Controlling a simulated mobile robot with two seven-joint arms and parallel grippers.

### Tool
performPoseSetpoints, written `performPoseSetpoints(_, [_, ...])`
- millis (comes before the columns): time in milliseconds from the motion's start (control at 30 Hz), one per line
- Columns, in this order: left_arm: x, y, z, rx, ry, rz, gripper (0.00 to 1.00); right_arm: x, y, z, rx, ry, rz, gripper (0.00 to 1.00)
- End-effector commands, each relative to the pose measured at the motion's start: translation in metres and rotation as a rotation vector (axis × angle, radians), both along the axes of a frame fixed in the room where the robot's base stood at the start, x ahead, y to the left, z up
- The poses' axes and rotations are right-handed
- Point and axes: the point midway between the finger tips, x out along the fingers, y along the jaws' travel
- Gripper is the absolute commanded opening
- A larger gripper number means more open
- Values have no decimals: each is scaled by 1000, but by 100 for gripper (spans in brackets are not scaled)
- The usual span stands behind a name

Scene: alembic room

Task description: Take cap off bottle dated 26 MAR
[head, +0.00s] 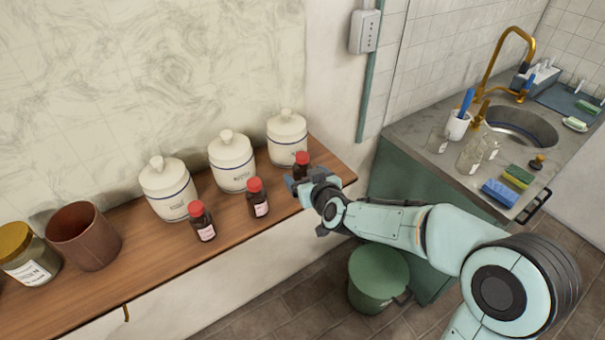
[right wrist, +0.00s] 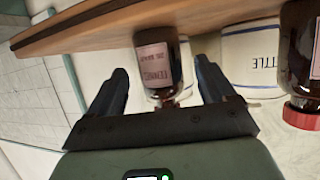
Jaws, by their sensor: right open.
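Three small brown bottles with red caps stand upright in a row on the wooden shelf: a left one (head: 203,223), a middle one (head: 257,198) and a right one (head: 301,164). My right gripper (head: 299,184) is at the right bottle and hides its lower part. In the right wrist view, which is upside down, my open right gripper (right wrist: 160,80) has its fingers on either side of a bottle (right wrist: 155,58) with a pink label. Its cap is mostly hidden behind the gripper's body. I cannot read the date surely on any label. My left gripper is not in view.
White lidded jars (head: 230,162) stand behind the bottles. A brown pot (head: 85,237) and a gold-lidded jar (head: 27,255) are at the left. A neighbouring bottle (right wrist: 303,60) is close at the right of the wrist view. A green bin (head: 378,277) stands below.

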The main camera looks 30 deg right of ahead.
Motion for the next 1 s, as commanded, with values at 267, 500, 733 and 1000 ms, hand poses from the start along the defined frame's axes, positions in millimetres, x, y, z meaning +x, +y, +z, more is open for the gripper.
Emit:
performPoseSetpoints(267, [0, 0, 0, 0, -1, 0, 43, 24, -3, -9, 0, 0, 1, 83])
performPoseSetpoints(500, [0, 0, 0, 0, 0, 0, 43, 23, -3, -9, 0, -1, 1, 63])
performPoseSetpoints(733, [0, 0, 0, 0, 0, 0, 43, 24, -3, -8, 0, -2, 1, 22])
performPoseSetpoints(1000, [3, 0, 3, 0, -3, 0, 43, 25, -4, -4, 0, -3, 1, 22])
